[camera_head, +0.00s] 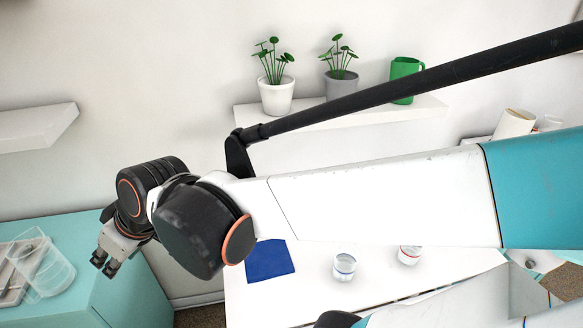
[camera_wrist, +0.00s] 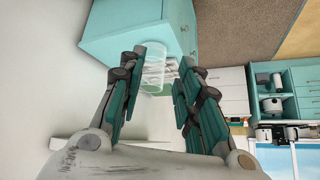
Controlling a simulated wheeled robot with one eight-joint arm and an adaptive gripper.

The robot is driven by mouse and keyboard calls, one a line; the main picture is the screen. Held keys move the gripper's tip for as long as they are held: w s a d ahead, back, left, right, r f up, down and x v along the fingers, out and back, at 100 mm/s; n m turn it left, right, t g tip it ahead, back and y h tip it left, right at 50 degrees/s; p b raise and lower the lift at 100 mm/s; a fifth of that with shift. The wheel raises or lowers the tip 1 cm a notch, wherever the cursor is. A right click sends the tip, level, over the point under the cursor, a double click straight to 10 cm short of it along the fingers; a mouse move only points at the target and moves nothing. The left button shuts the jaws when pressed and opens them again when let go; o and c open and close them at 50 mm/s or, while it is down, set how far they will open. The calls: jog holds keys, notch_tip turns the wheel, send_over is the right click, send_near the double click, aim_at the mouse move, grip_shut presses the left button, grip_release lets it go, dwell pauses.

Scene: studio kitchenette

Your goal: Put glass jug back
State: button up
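The clear glass jug (camera_head: 48,272) stands on the teal cabinet (camera_head: 125,285) at the left in the head view, and appears to lean there. In the wrist view the jug (camera_wrist: 152,76) shows beyond the fingertips of my gripper (camera_wrist: 160,62), nearer the left finger. The fingers are spread apart with nothing between them. Part of the jug is hidden behind the left finger there.
A tray (camera_head: 12,285) with utensils lies beside the jug. A white table (camera_head: 300,300) holds a blue cloth (camera_head: 269,260) and two cups (camera_head: 344,267). A wall shelf (camera_head: 330,114) carries two potted plants and a green mug (camera_head: 404,72). An empty shelf (camera_head: 35,128) hangs above the cabinet.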

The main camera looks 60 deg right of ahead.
jog(key=s+d+m+h, duration=0.2)
jog(key=s+d, duration=0.2)
jog(key=s, duration=0.4)
jog(key=shift+s+d+r+h, duration=0.25)
jog(key=shift+s+d+h, duration=0.05)
dwell(0.7)
